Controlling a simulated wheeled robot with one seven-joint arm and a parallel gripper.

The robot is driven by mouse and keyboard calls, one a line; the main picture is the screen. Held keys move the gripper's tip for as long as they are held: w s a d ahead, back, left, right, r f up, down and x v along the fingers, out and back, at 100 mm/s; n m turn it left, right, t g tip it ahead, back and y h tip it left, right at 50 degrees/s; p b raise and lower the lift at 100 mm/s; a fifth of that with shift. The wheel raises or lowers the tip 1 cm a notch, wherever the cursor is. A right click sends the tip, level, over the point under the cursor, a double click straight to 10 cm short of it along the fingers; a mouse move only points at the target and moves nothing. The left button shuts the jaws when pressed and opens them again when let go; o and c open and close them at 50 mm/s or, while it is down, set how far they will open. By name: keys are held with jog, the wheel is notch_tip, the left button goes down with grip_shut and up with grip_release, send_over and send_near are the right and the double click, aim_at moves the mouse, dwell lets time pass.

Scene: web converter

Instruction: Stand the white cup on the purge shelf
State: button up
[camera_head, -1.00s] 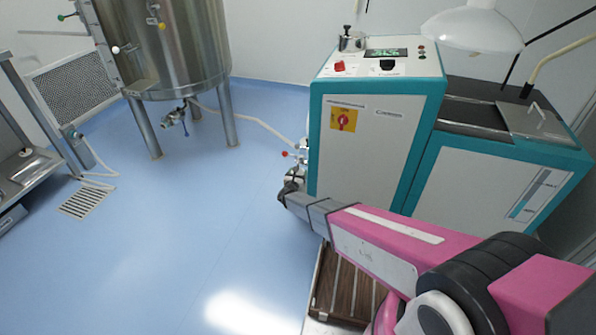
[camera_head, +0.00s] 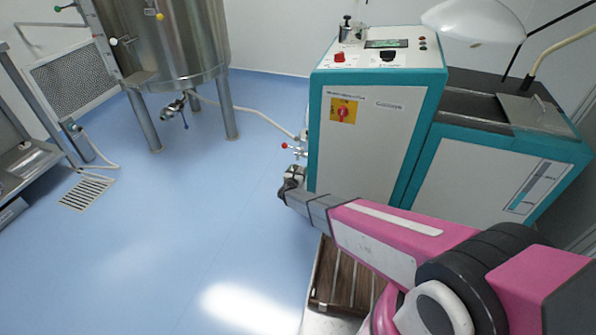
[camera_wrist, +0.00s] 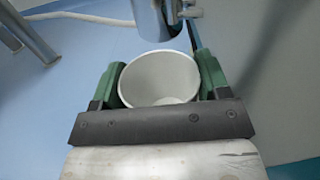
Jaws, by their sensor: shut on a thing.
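The white cup (camera_wrist: 150,72) is between the two green fingers of my gripper (camera_wrist: 160,85) in the wrist view. My gripper is shut on it, one finger against each side. The cup's open mouth faces the wrist camera and its inside looks empty. A metal spout or pipe end (camera_wrist: 160,18) is just beyond the cup's far rim. In the head view my gripper (camera_head: 291,180) is small and partly hidden by my arm, beside the left side of the teal machine. I cannot make out the purge shelf for certain in either view.
The teal and white machine (camera_head: 370,140) stands close to the right of my gripper. A valve with a red knob (camera_head: 290,148) sticks out from its left side. A steel tank (camera_head: 165,45) stands at the back left, joined by a white hose (camera_head: 262,122).

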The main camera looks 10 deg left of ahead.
jog(key=shift+f, duration=0.45)
jog(key=o, duration=1)
jog(key=s, duration=1)
jog(key=shift+s+a, duration=0.4)
jog(key=shift+s, duration=0.1)
